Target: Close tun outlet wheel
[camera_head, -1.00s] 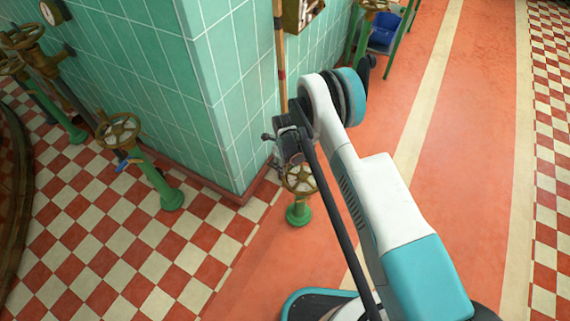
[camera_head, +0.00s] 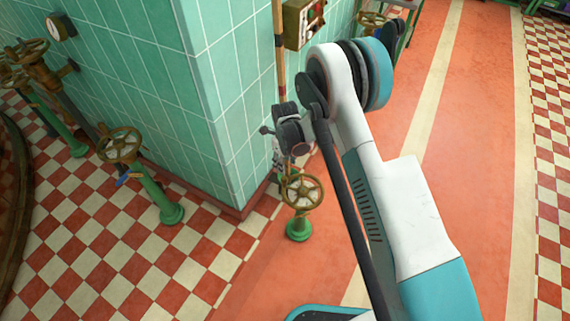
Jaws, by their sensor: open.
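Several brass handwheels on green posts are in view, and I cannot tell which is the tun outlet wheel. One brass wheel (camera_head: 301,191) stands on a short green post at the wall corner, just below my gripper (camera_head: 279,160). Another brass wheel (camera_head: 120,145), with a blue lever under it, stands on a leaning green post left of the corner. More brass wheels (camera_head: 26,50) are at the upper left. My gripper is small, partly hidden by my wrist, open, with nothing visible in it. It seems apart from the nearest wheel.
A green tiled wall corner (camera_head: 215,110) stands left of my arm. A wall box (camera_head: 303,24) and a further wheel (camera_head: 373,20) are behind it. A dark curved rim (camera_head: 14,190) lies at the left edge. The red floor (camera_head: 450,150) to the right is clear.

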